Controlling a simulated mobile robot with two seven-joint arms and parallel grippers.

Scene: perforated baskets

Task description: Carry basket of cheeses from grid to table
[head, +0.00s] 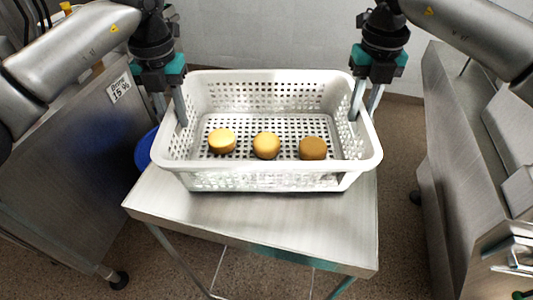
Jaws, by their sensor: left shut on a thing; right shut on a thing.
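A white perforated basket (268,180) is over the small steel table (300,235) in the middle of the head view. Whether its bottom touches the tabletop I cannot tell. Three round cheeses lie in a row on its floor: a yellow one (222,140) at left, a yellow one (266,145) in the middle and a browner one (313,148) at right. My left gripper (172,112) is shut on the basket's left wall. My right gripper (364,105) is shut on its right wall. The fingers straddle the walls.
A steel cabinet or cart (75,165) with a "Brine 15 %" label (118,88) stands at left. Steel equipment (455,150) stands at right. A blue object (146,152) is partly hidden behind the table's left side. The tabletop's front part is bare. A pale wall is behind.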

